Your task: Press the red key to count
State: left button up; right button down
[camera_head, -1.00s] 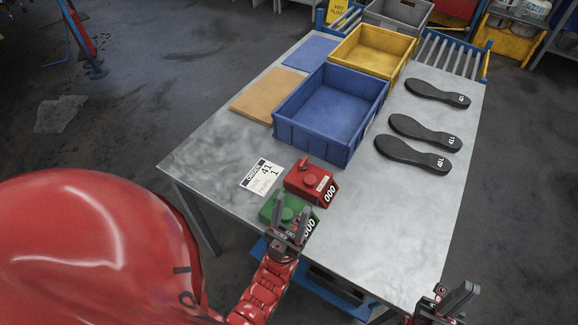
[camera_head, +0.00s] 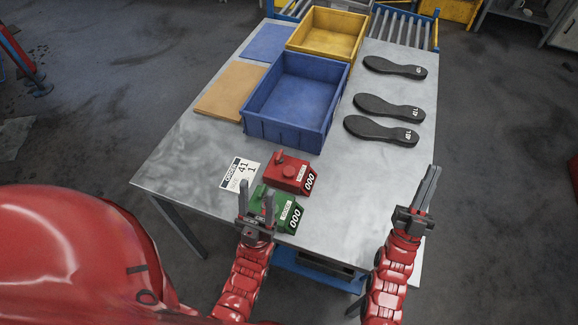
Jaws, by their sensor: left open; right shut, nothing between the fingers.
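A red counter box (camera_head: 290,172) with a round red key (camera_head: 289,171) on top and a display reading 000 sits on the metal table. A green counter box (camera_head: 284,212), also reading 000, stands just in front of it. My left gripper (camera_head: 256,200) is open and empty, in front of the green counter's left part and hiding some of it. My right gripper (camera_head: 428,188) is shut and empty, pointing up over the table's right front part, well to the right of both counters.
An order card (camera_head: 240,174) showing 41 and 1 lies left of the counters. A blue bin (camera_head: 290,125) stands behind them, with a yellow bin (camera_head: 328,32) beyond. Three black soles (camera_head: 381,130) lie at the right. The table between the counters and my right gripper is clear.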

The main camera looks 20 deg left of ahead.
jog(key=w+a+f+g+y+p, duration=0.1)
jog(key=w+a+g, duration=0.1)
jog(key=w, duration=0.3)
jog(key=w+a+f+g+p, duration=0.1)
jog(key=w+g, duration=0.2)
jog(key=w, duration=0.3)
jog(key=w+a+f+g+y+p, duration=0.2)
jog(key=w+a+g, duration=0.1)
jog(key=a, duration=0.2)
jog(key=w+a+f+g+y+p, duration=0.1)
jog(key=w+a+f+g+y, duration=0.2)
jog(key=w+a+g, duration=0.15)
jog(key=n+g+y+p, duration=0.4)
jog(key=n+g, duration=0.2)
jog(key=g, duration=0.6)
send_over(291, 174)
jog(key=f, duration=0.1)
jog(key=shift+f, duration=0.1)
notch_tip(291, 174, down, 7)
jog(key=b, duration=0.3)
jog(key=shift+f, duration=0.15)
jog(key=shift+f+b, duration=0.7)
jog(key=shift+f, duration=0.05)
